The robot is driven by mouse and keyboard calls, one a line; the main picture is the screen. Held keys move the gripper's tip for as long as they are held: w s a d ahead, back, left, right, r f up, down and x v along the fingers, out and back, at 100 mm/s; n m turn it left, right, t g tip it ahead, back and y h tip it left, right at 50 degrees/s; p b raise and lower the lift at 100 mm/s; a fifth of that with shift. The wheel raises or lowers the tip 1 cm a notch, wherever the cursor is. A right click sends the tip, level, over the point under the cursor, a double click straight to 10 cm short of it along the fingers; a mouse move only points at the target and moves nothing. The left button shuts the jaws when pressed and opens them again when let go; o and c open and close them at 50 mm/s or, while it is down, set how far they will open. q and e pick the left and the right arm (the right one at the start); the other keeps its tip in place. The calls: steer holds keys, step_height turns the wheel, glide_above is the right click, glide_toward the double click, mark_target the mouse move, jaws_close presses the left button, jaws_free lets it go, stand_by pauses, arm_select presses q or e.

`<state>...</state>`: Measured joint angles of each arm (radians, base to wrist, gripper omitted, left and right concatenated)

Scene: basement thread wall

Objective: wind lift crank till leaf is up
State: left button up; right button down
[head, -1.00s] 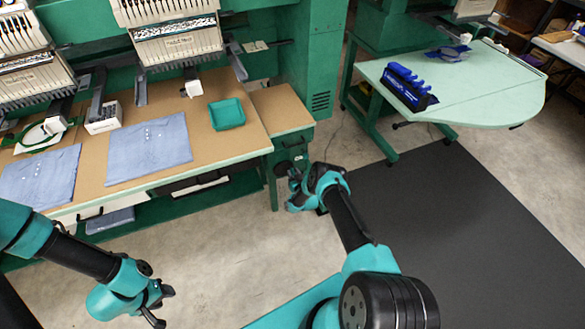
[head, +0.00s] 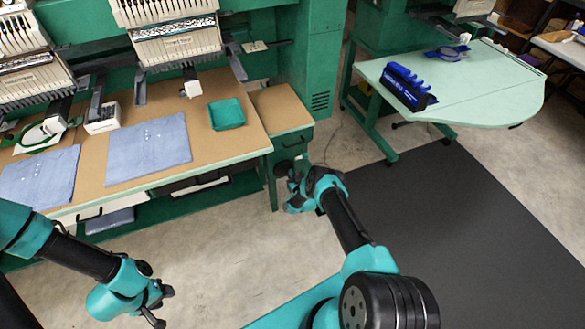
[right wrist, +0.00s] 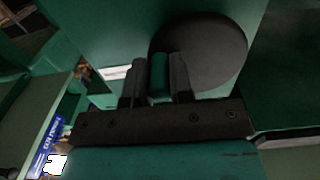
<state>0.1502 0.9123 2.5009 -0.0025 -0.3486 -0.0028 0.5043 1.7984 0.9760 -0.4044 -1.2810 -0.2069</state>
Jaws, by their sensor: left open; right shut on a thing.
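The crank's dark round disc (right wrist: 212,48) is in the right wrist view, with its green handle (right wrist: 159,80) standing between my right gripper's fingers (right wrist: 156,74). The right gripper is shut on this handle. In the head view the disc (head: 283,168) shows at the front of the table's right end, and my right gripper (head: 292,182) is beside it, partly hiding the crank. The brown-topped leaf (head: 281,108) is at the table's right end; I cannot tell its exact height against the main top. My left gripper (head: 161,305) is open and empty, low over the floor.
The brown work table (head: 225,150) carries folded blue cloths (head: 148,149) and a teal tray (head: 226,114) under the embroidery heads. A pale green table (head: 480,90) with a blue rack (head: 405,85) stands at right. A dark mat (head: 450,220) covers open floor.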

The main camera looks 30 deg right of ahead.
mark_target(284, 174)
steer(key=a+f, duration=0.2)
steer(key=a, duration=0.1)
steer(key=shift+w+a+f, duration=0.1)
steer(key=shift+w, duration=0.1)
steer(key=shift+a, duration=0.1)
